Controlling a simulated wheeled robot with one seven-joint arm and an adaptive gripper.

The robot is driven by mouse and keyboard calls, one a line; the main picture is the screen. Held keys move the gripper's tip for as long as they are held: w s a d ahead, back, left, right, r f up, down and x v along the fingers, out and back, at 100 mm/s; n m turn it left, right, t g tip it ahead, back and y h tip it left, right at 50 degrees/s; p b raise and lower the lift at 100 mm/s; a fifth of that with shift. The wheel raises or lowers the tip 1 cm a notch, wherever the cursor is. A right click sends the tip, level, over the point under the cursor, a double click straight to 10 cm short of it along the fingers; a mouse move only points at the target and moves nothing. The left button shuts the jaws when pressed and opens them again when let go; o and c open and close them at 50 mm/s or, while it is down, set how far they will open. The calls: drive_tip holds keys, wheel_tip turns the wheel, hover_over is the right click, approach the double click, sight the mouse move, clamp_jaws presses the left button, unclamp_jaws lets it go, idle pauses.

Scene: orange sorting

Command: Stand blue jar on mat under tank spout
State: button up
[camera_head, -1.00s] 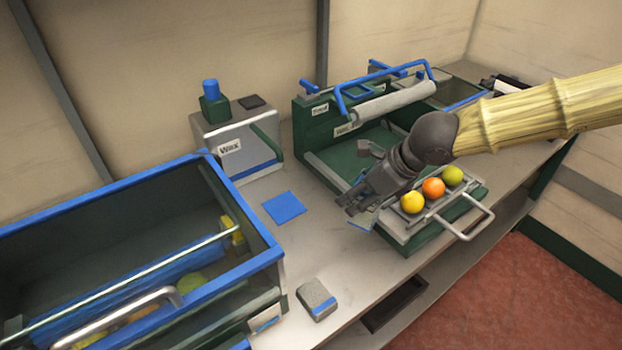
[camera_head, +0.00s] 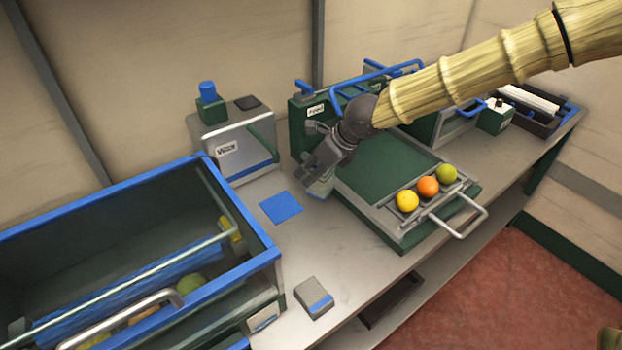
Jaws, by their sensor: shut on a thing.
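My gripper (camera_head: 322,178) points down and is shut on the blue jar (camera_head: 317,193). Only a small bluish part of the jar shows below the fingers; the rest is hidden by them. The jar appears held above the counter, right of the blue mat (camera_head: 282,207); its exact height is hard to judge. The mat is a flat, empty blue square. Behind it stands the grey tank (camera_head: 228,150) with a "Wax" label, a blue-capped green neck and a blue strip along its lower front. I cannot make out the spout clearly.
The green tray machine (camera_head: 400,165) with several fruits on its front rack (camera_head: 432,205) stands right of the gripper. A blue-rimmed bin (camera_head: 235,222) is at left. A small grey block (camera_head: 313,297) lies near the counter's front edge. The counter (camera_head: 265,250) around the mat is clear.

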wheel_tip(320, 180, down, 3)
drive_tip(key=shift+f, duration=0.15)
drive_tip(key=shift+w+a+f, duration=0.25)
drive_tip(key=shift+w+f, duration=0.1)
drive_tip(key=shift+f, duration=0.2)
drive_tip(key=shift+f, duration=0.1)
drive_tip(key=o, duration=1.1)
drive_tip(key=shift+o, duration=0.2)
